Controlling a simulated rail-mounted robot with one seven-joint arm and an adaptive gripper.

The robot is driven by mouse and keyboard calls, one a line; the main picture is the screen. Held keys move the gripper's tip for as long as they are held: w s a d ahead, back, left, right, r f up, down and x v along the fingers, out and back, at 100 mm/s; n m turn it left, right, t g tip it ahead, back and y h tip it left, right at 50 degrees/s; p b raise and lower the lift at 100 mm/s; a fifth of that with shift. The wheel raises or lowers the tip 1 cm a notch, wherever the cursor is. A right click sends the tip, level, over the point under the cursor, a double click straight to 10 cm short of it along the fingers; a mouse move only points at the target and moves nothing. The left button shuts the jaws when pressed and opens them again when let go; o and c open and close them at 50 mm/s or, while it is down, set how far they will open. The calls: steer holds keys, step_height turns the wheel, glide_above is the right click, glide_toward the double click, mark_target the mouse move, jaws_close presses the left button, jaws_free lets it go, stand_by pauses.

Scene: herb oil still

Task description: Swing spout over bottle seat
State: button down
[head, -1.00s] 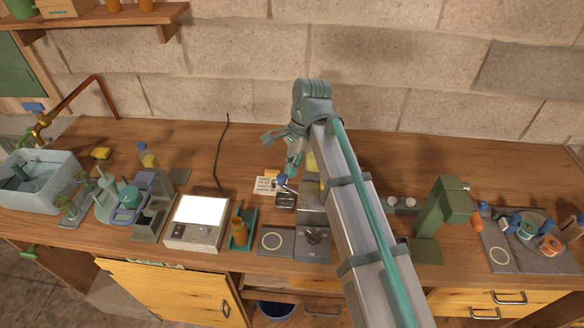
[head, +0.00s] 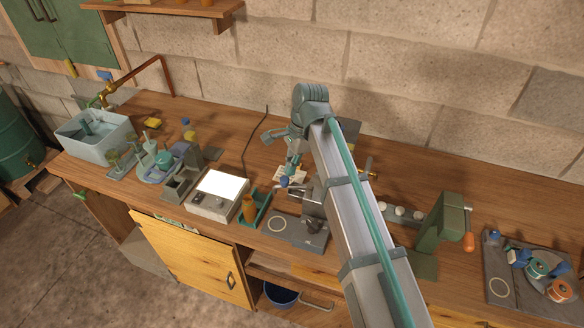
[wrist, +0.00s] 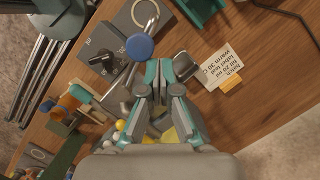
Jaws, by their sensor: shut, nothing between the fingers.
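A grey plate with a pale ring (head: 276,224), which looks like the bottle seat, lies at the bench's front; the ring also shows in the wrist view (wrist: 145,14). A round blue knob (wrist: 139,46) on a short metal rod stands beside the ring, and it also shows in the head view (head: 284,181). I cannot tell for certain whether this rod is the spout. My gripper (wrist: 164,69) is shut and empty, just beside the knob and apparently clear of it. The still body is largely hidden behind my arm.
A white-topped device (head: 219,186) and a teal tray with an orange-brown bottle (head: 249,208) stand to the left. A green press-like stand (head: 437,222) stands to the right. A paper note (wrist: 222,69) lies near my gripper. Open wood shows behind.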

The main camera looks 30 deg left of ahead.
steer(key=shift+s, duration=0.9)
steer(key=shift+s+d, duration=0.1)
steer(key=shift+p, duration=0.3)
steer(key=a+p+v, duration=0.1)
steer(key=p+v, duration=0.1)
steer(key=v, duration=0.7)
steer(key=shift+w+a+r, duration=0.2)
steer(key=shift+a+r, duration=0.25)
steer(key=shift+a, duration=0.05)
